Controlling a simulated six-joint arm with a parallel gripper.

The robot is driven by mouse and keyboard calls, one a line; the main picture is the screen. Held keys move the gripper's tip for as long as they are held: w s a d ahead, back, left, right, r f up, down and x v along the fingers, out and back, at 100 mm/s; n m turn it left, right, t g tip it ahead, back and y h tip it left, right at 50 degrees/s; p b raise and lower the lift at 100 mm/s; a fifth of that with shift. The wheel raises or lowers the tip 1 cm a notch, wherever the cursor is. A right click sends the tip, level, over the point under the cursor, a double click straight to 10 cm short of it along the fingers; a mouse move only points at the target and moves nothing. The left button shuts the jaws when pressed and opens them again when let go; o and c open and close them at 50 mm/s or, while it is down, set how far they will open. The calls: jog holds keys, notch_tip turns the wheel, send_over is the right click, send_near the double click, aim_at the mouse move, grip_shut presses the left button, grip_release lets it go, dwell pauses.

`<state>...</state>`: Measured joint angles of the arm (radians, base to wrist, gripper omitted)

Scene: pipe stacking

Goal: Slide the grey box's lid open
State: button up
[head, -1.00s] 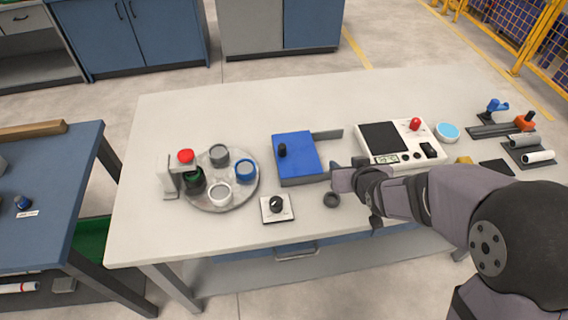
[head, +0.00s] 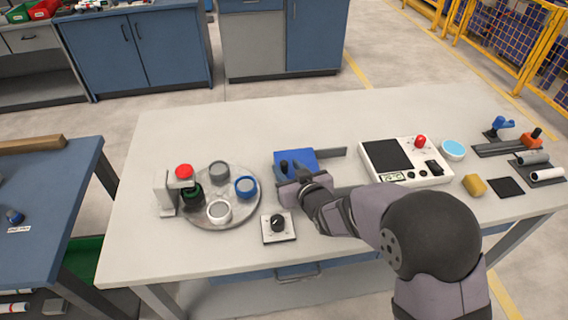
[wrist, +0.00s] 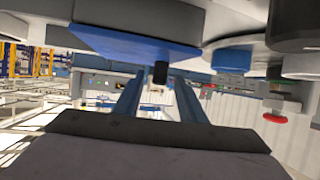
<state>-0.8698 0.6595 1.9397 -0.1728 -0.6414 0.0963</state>
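The grey box has a flat blue lid (head: 305,160) with a black knob (head: 284,167) near its left end. A grey rail (head: 332,151) sticks out to the right at the back. My gripper (head: 290,182) is at the lid's front left, close to the knob, and hides the box's front. In the wrist view, the blue lid (wrist: 135,46) hangs across the top with the knob (wrist: 160,73) pointing down. There the knob appears between my two fingertips (wrist: 157,82), with a gap on each side. My gripper is open.
A round tray (head: 240,213) with several cups and a red-topped stand (head: 167,195) is on the left. A dial switch (head: 278,226) sits close in front of my gripper. A white panel (head: 433,178) stands to the right. The table's back is clear.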

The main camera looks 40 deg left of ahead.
aim_at(285, 167)
jog(key=shift+x, duration=1.75)
